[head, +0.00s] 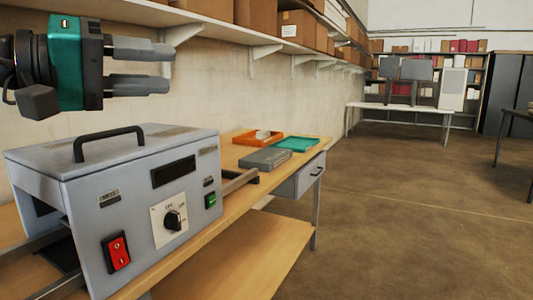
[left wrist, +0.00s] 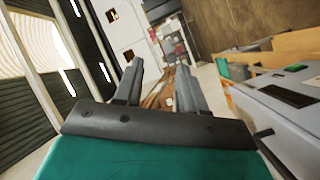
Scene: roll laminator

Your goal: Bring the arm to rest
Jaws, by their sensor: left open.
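My left gripper (head: 168,66) is at the upper left of the head view, raised above the laminator and apart from it. Its two grey fingers point right, with a gap between them and nothing in it. In the left wrist view the fingers (left wrist: 158,90) are also apart and empty. The roll laminator (head: 130,205) is a grey box with a black top handle, a dark display, a round black dial, a red rocker switch and a green button. It stands on the wooden bench. Part of it shows at the right of the left wrist view (left wrist: 285,108). My right gripper is in neither view.
On the bench (head: 235,220) beyond the laminator lie an orange tray (head: 245,138), a teal tray (head: 290,150) and a grey box (head: 265,159). A wall shelf (head: 265,48) with cardboard boxes runs above. The floor (head: 400,220) to the right is clear.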

